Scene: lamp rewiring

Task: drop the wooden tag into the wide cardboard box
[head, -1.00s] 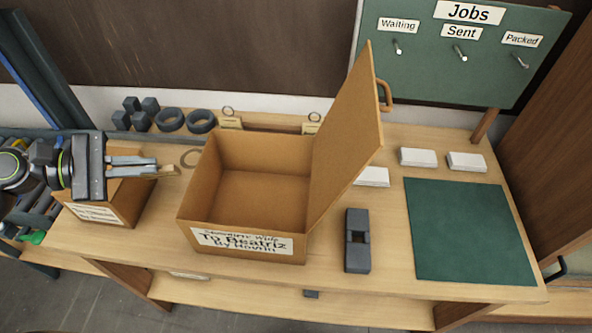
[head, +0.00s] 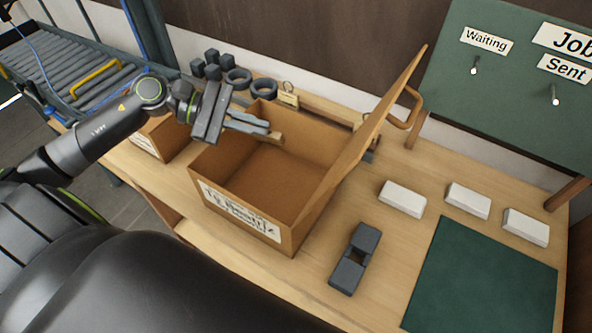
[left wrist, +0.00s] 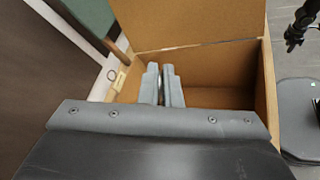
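The wide cardboard box (head: 240,183) stands open on the bench, its flap (head: 365,130) raised on the right side. Its label partly reads "To Beatriz". My left gripper (head: 268,131) reaches in from the left over the box's back-left rim. It is shut on the wooden tag (head: 277,138), a small piece of wood showing at the fingertips. In the left wrist view the fingers (left wrist: 164,82) are close together above the box opening (left wrist: 215,95); the tag is hard to make out there. A dark part at that view's upper right may be my right gripper; its fingers are unclear.
A smaller cardboard box (head: 158,140) stands left of the wide one. Dark cubes (head: 212,66) and rings (head: 264,88) lie behind. A dark block (head: 355,260), white blocks (head: 402,198) and a green mat (head: 485,280) are to the right. The wide box looks empty inside.

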